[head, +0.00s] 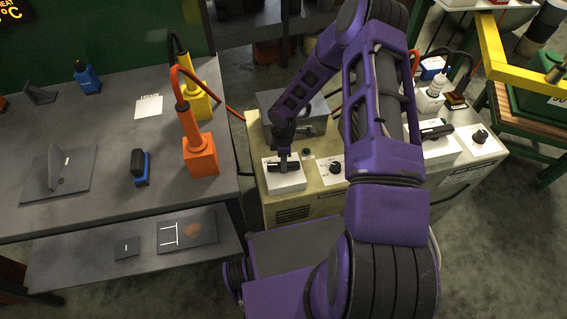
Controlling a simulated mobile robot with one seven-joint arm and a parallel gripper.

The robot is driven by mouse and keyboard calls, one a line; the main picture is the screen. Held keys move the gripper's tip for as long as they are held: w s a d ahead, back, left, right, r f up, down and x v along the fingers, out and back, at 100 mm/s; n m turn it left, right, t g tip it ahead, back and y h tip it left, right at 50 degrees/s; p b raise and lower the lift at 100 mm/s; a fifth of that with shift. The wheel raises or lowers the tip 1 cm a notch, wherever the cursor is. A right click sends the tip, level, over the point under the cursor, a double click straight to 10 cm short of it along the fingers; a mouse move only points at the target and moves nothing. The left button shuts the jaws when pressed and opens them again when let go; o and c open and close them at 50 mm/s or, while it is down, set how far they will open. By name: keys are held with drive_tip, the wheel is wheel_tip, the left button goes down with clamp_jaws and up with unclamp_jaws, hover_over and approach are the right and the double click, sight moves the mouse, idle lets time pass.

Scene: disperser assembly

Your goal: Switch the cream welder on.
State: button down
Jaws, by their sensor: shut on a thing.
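The cream welder (278,206) is a boxy yellowish-cream machine right of the workbench. A white switch block (288,184) with a dark handle (273,167) stands on its top at the left. A black knob (336,167) on a white plate is to the right of the block. My gripper (284,167) points down over the switch block and is shut on the dark handle. The jaws cover part of the handle, so its exact position is hard to tell. My arm hides the welder's right side.
A paler machine (474,162) with a similar switch and knob stands to the right, beyond my arm. An orange tool (200,157) and a yellow one (197,105) stand on the grey bench's (103,118) right side. A grey box (310,113) lies behind my gripper.

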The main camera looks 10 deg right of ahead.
drive_tip(key=m+b, duration=0.2)
drive_tip(key=m, duration=0.2)
drive_tip(key=shift+f+b, duration=0.15)
drive_tip(key=shift+b, duration=0.25)
drive_tip(key=m+b, duration=0.2)
drive_tip(key=m, duration=0.2)
drive_tip(key=m+b, duration=0.1)
drive_tip(key=m, duration=0.2)
drive_tip(key=shift+m+b, duration=0.3)
drive_tip(key=shift+m, duration=0.1)
drive_tip(key=shift+m+b, duration=0.7)
drive_tip(key=shift+m, duration=1.3)
drive_tip(key=c, duration=0.6)
unclamp_jaws()
drive_tip(key=shift+r, duration=0.2)
wheel_tip(320, 180, up, 17)
drive_tip(key=p, duration=0.2)
drive_tip(key=shift+r+p, duration=0.2)
drive_tip(key=shift+p, duration=0.1)
